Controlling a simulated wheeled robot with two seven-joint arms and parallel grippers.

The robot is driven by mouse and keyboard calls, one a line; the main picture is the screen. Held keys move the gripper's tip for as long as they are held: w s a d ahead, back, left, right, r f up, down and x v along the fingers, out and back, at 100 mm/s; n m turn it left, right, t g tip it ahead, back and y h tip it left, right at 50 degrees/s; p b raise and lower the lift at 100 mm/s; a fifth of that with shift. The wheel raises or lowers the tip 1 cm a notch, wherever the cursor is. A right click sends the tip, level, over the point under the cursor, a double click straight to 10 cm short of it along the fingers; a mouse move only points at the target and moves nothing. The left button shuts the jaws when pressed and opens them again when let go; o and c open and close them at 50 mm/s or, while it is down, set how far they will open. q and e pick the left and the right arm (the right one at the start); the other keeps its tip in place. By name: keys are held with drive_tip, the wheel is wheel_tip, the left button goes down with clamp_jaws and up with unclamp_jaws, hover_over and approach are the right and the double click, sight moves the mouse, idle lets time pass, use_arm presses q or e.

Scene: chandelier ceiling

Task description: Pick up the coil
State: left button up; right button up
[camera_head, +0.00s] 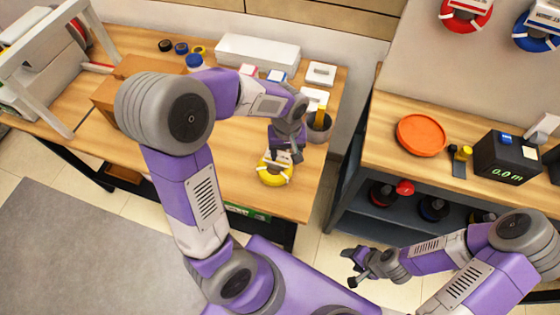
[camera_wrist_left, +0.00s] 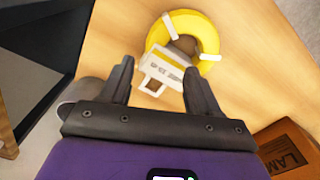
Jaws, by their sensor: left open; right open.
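A yellow coil (camera_head: 275,172) with white ties and a white tag lies on the wooden table, near its right front part. In the left wrist view the coil (camera_wrist_left: 206,32) lies beyond my fingertips, with its white tag (camera_wrist_left: 155,71) between and just ahead of them. My left gripper (camera_head: 287,152) is open and empty, pointing down above the far side of the coil. The gripper (camera_wrist_left: 157,80) also shows in the left wrist view with its fingers apart. My right gripper (camera_head: 354,267) is open and empty, low over the floor, away from the table.
A grey cup (camera_head: 319,127) stands close right of my left gripper. A white box (camera_head: 257,53) and small items lie at the table's back. A second bench on the right holds an orange disc (camera_head: 421,135) and a black meter box (camera_head: 506,158). Red and blue coils hang on the wall.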

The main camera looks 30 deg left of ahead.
sight(287, 166)
use_arm(q)
drive_tip(key=shift+s+d+f+b, duration=0.1)
drive_tip(key=shift+s+f+b, duration=0.2)
drive_tip(key=shift+f, duration=0.55)
drive_tip(key=f+b, duration=0.1)
drive_tip(key=f, duration=0.1)
drive_tip(key=f+b, duration=0.1)
drive_tip(key=f, duration=0.1)
drive_tip(key=shift+w+d+f, duration=0.2)
drive_tip(key=shift+f, duration=0.05)
drive_tip(key=shift+r, duration=0.1)
clamp_jaws()
